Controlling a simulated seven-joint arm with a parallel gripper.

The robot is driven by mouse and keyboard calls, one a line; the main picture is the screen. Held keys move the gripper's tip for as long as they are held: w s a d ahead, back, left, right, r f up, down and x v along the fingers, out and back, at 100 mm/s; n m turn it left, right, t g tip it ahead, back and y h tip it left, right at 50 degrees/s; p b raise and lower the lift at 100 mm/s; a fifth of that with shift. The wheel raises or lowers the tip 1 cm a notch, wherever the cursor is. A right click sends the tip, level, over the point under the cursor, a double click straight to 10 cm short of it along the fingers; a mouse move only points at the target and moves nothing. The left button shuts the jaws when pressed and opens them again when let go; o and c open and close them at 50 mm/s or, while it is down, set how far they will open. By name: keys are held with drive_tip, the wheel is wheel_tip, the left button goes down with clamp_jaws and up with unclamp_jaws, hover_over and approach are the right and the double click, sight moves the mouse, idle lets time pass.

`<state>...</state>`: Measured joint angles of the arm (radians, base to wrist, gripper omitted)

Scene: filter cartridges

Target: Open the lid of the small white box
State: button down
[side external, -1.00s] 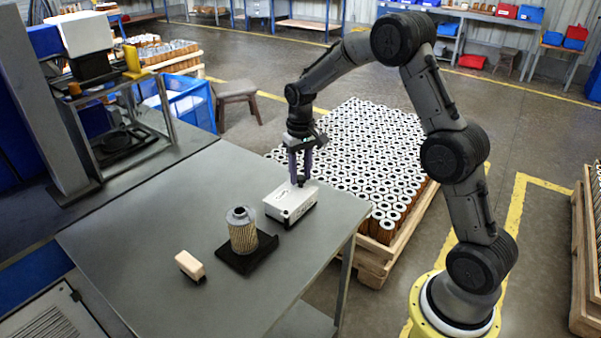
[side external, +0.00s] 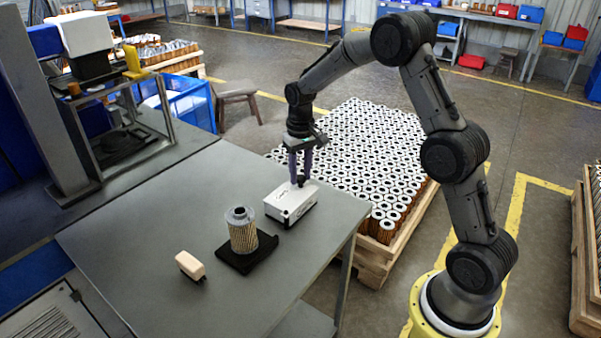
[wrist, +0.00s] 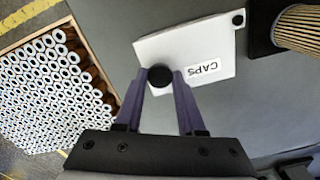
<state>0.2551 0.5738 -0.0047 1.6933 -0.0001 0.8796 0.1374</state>
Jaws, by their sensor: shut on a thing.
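The small white box (side external: 289,204) sits on the grey table near its right edge, with its lid on. In the wrist view the lid (wrist: 190,47) carries a "CAPS" label and a round black knob (wrist: 160,77) near one edge. My gripper (side external: 300,183) points down at the box top. In the wrist view its two purple fingers (wrist: 160,82) are on either side of the knob and shut on it. The side view is too small to show a gap between lid and box.
A pleated filter cartridge (side external: 241,230) stands on a black base (side external: 262,254) left of the box. A beige block (side external: 190,265) lies further left. A pallet of cartridges (side external: 375,165) stands beyond the table edge. The table's middle (side external: 160,215) is clear.

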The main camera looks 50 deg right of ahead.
idle(0.4)
drive_tip(key=shift+s+d+r+m, duration=0.1)
drive_tip(key=shift+s+d+m, duration=0.05)
drive_tip(key=shift+s+m, duration=0.55)
drive_tip(key=shift+s+d+m, duration=0.1)
drive_tip(key=shift+s+m, duration=0.6)
drive_tip(key=s+a+m, duration=0.8)
drive_tip(key=s+m, duration=0.3)
drive_tip(key=m, duration=0.4)
drive_tip(key=shift+s+a+m, duration=0.2)
drive_tip(key=shift+s+m, duration=0.05)
drive_tip(key=shift+m, duration=0.15)
drive_tip(key=c, duration=0.5)
unclamp_jaws()
